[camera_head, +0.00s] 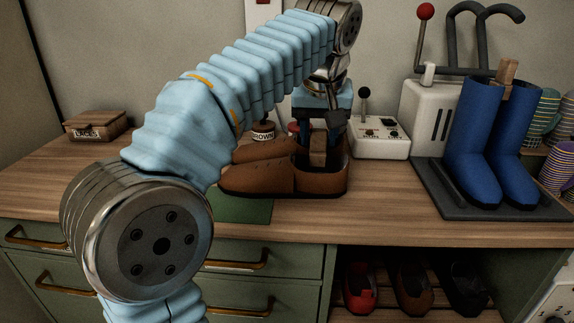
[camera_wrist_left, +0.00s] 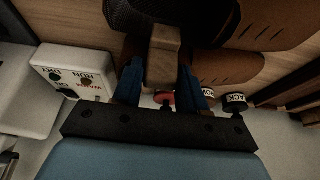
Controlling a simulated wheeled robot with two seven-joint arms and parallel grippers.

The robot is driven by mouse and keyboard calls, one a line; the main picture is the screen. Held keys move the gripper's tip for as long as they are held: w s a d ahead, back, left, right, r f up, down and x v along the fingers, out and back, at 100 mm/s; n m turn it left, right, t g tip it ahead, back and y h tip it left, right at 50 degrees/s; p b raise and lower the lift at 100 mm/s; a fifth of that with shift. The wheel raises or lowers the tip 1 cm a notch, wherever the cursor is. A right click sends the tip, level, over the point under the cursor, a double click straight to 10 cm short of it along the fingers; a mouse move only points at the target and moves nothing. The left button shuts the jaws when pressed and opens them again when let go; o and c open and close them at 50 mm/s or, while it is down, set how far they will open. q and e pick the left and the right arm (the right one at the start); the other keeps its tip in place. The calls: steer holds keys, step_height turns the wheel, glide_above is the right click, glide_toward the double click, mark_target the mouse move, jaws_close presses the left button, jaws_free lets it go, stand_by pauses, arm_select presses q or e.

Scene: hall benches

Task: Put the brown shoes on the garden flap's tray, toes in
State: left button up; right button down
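The brown shoes (camera_head: 270,178) stand side by side on the wooden bench, toes pointing left, heels right. They also show in the left wrist view (camera_wrist_left: 225,68). A wooden block (camera_head: 318,150) stands up at their heel end. My left gripper (camera_head: 320,140) points down over the heels. In the left wrist view its blue fingers (camera_wrist_left: 160,85) lie close on both sides of the block (camera_wrist_left: 163,45) and appear shut on it. The shoes appear to rest on the bench. My left forearm hides part of the toes. I cannot make out a garden flap or its tray. My right gripper is out of view.
Blue boots (camera_head: 475,145) stand on a dark tray (camera_head: 450,205) at the right. A green mat (camera_head: 243,208) lies in front. A labelled box (camera_head: 97,124) is far left. More shoes (camera_head: 412,285) sit on the shelf below.

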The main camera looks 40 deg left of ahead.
arm_select(q)
jaws_close()
steer(key=shift+r, duration=0.2)
